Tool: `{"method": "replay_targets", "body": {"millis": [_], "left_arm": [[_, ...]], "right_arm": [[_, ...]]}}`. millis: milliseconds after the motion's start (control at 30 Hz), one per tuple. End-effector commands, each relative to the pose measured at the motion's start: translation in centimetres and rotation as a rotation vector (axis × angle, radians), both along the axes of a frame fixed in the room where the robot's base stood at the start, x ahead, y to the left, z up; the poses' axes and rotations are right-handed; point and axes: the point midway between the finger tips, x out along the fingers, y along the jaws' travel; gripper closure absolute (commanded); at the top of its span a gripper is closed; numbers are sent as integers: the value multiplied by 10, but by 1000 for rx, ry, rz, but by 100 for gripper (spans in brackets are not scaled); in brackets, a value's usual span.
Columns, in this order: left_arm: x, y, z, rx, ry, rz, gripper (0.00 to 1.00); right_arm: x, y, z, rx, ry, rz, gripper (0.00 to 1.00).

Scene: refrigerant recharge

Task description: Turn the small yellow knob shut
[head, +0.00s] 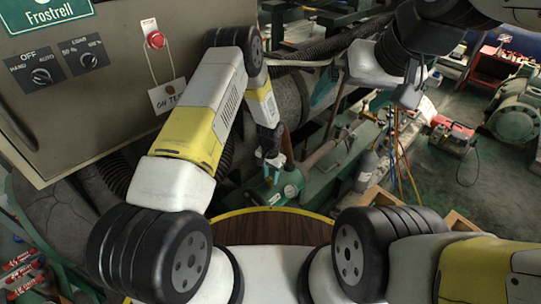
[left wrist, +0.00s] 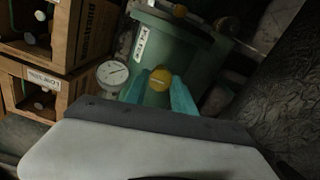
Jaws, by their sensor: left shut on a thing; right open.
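In the left wrist view, a small round yellow knob (left wrist: 160,80) sits on a green cylindrical body (left wrist: 163,42). The two teal fingers of my left gripper (left wrist: 161,88) are closed on it, one on each side. In the head view, my left gripper (head: 271,161) points down beside the green equipment, and the gripped knob is hidden there. My right gripper (head: 323,91) is higher and to the right, open, away from the knob.
A round white-faced gauge (left wrist: 112,73) is close beside the left fingers. Wooden crates (left wrist: 60,48) stand at the left of the wrist view. In the head view, a grey control cabinet (head: 110,110) stands on the left, and coloured hoses (head: 394,140) hang right of the green equipment.

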Motion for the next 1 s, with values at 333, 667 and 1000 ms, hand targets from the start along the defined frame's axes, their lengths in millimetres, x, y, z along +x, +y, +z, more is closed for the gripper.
{"method": "replay_targets", "body": {"millis": [333, 667, 1000], "left_arm": [[1, 0, 1, 0, -2, -14, 100], [1, 0, 1, 0, -1, -13, 48], [1, 0, 9, 0, -2, -12, 48]], "right_arm": [[0, 0, 0, 0, 0, 0, 0], [0, 0, 0, 0, 0, 0, 0], [0, 0, 0, 0, 0, 0, 0]]}}
